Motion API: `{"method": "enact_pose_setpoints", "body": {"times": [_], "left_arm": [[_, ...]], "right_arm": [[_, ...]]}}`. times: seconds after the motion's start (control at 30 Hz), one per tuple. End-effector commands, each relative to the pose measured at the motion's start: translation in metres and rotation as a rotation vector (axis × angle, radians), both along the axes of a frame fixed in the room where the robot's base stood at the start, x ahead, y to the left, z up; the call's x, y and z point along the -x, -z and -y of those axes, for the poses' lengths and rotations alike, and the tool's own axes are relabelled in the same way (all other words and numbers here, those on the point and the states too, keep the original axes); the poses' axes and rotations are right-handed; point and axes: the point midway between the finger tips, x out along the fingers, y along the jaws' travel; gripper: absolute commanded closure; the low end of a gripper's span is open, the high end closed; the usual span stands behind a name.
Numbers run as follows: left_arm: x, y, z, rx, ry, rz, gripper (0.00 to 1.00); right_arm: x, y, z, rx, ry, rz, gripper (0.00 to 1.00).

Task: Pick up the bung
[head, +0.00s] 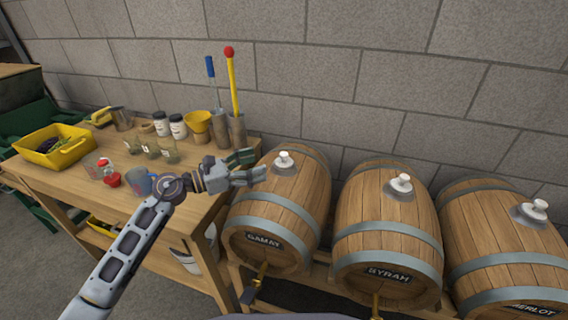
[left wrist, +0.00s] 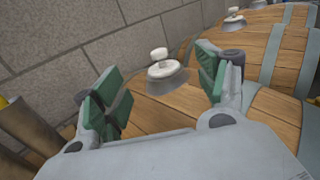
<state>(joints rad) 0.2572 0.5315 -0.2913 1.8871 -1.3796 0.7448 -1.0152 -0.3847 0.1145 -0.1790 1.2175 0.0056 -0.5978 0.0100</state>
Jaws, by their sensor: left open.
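A white bung (head: 284,160) with a round knob sits upright in a grey collar on top of the left barrel (head: 288,195), labelled GAMAY. Similar white bungs sit on the SYRAH barrel (head: 401,183) and the MERLOT barrel (head: 535,209). My left gripper (head: 254,165) is open just left of the Gamay bung. In the left wrist view the bung (left wrist: 162,65) stands beyond and between the open green-padded fingers (left wrist: 158,90), touching neither. My right gripper is not seen.
A wooden table (head: 75,190) at the left holds a yellow bin (head: 54,147), jars, glasses, a blue mug (head: 138,183) and a yellow funnel (head: 198,122). Tall tools, one red-knobbed (head: 231,75), stand in holders near the Gamay barrel. A block wall runs close behind.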

Motion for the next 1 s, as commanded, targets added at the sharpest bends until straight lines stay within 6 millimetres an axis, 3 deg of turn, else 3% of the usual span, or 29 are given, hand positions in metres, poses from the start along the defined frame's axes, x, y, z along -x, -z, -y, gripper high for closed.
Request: {"method": "enact_pose_setpoints", "body": {"times": [0.3,1.0], "left_arm": [[-0.014,-0.001,0.028,0.001,0.001,0.0,0.27],[-0.021,0.0,0.04,0.002,0.002,0.0,0.27]], "right_arm": [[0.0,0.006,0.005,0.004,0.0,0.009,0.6],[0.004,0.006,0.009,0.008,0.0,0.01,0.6]]}}
